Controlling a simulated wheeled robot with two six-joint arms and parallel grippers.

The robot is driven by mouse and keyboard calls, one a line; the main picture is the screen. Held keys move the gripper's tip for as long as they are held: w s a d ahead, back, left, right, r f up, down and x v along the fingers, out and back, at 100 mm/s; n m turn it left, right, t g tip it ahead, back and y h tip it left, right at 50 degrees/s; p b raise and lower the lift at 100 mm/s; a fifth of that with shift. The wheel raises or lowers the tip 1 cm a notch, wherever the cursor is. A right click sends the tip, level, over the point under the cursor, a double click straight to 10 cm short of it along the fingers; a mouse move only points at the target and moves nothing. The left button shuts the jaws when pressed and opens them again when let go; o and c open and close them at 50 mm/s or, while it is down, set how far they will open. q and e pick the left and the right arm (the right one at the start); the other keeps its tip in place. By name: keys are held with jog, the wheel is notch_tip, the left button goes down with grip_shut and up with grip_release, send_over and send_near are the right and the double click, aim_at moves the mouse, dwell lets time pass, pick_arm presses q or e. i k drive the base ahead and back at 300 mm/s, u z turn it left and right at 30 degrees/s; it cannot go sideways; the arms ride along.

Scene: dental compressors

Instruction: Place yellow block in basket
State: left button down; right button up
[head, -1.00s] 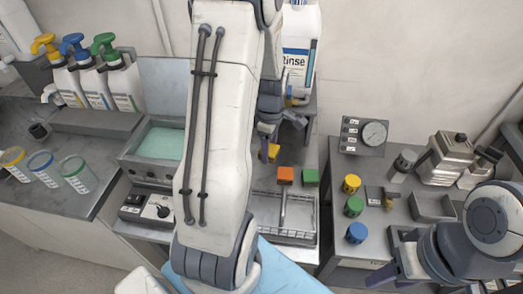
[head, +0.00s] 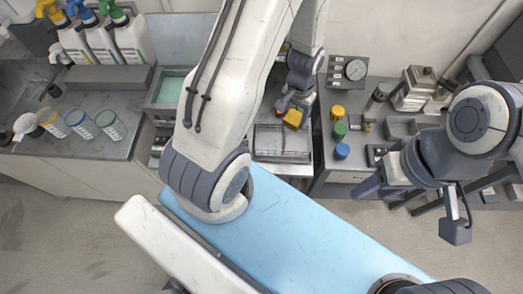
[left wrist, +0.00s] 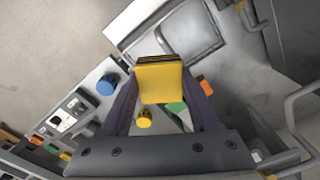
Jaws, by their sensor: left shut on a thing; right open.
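The yellow block (head: 293,118) is in my left gripper (head: 288,104), over the far end of the workbench in the head view. In the left wrist view the same yellow block (left wrist: 160,82) sits between the two fingers of the left gripper (left wrist: 165,95), which is shut on it. A grey basket-like tray (head: 283,157) lies on the bench just below the block in the head view; the block is apart from it. My right gripper (head: 383,190) is open and empty at the right, over the floor.
An orange block (left wrist: 206,87) shows beside the held block in the wrist view. Colored-rim cups (head: 78,122) and pump bottles (head: 93,42) stand left. A light blue padded surface (head: 300,230) fills the foreground.

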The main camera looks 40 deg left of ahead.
aim_at(268, 142)
jog(key=k, duration=0.15)
jog(key=z, duration=1.8)
jog(key=i, duration=1.05)
jog(key=u, duration=2.45)
